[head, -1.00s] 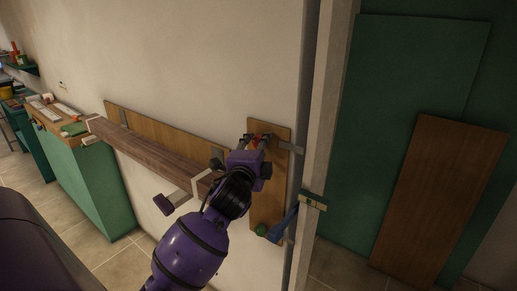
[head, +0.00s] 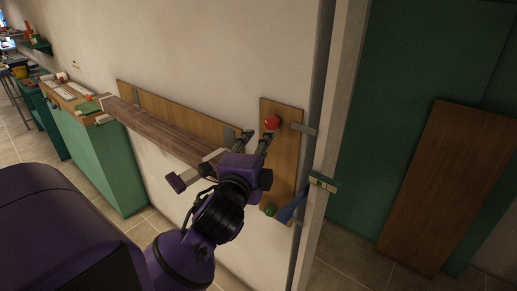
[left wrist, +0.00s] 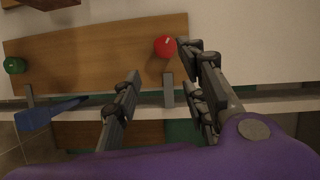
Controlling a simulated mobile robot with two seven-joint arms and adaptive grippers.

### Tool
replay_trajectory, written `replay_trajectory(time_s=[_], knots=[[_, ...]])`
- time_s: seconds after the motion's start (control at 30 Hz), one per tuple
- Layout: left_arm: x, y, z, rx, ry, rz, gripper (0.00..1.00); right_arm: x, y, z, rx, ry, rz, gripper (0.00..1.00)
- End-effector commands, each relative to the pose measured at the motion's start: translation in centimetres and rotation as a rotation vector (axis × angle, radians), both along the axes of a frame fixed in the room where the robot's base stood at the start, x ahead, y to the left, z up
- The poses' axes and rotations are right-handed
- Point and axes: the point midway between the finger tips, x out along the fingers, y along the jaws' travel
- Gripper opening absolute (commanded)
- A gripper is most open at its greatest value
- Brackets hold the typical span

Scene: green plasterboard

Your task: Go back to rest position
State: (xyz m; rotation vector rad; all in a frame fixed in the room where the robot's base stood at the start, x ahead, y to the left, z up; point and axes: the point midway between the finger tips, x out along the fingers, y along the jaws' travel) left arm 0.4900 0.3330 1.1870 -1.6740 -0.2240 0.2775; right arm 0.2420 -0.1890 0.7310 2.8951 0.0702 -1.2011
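My left gripper (head: 258,136) is open and empty in front of a narrow wooden board on the wall. Its fingers stand apart in the left wrist view (left wrist: 158,64). A round red knob or button (head: 271,122) sits on the upper part of the board (head: 284,160), just beside the fingertips. In the left wrist view, the red knob (left wrist: 165,46) lies near the right finger; I cannot tell if they touch. A green knob (head: 270,210) is low on the board. My right gripper is not in view.
A blue handle (head: 291,207) sticks out near the board's lower right. A pale door post (head: 330,150) stands to the right. A green cabinet (head: 110,165) stands farther left, with tiled floor in front.

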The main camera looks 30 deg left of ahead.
Motion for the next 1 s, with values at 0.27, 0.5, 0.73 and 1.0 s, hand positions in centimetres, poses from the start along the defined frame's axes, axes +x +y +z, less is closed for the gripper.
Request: replay_trajectory(time_s=[0.27,0.5,0.73,1.0], knots=[[-0.4,-0.2,0.1,-0.001,-0.001,0.0,0.39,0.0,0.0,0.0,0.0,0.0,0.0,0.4],[-0.4,-0.1,0.1,0.0,-0.001,0.0,0.39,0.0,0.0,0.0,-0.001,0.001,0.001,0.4],[-0.1,-0.7,0.5,-0.089,-0.051,-0.024,0.39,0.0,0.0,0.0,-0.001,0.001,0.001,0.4],[0.3,-5.8,-15.7,-0.727,0.031,-0.115,0.39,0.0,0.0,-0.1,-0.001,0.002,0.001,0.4]])
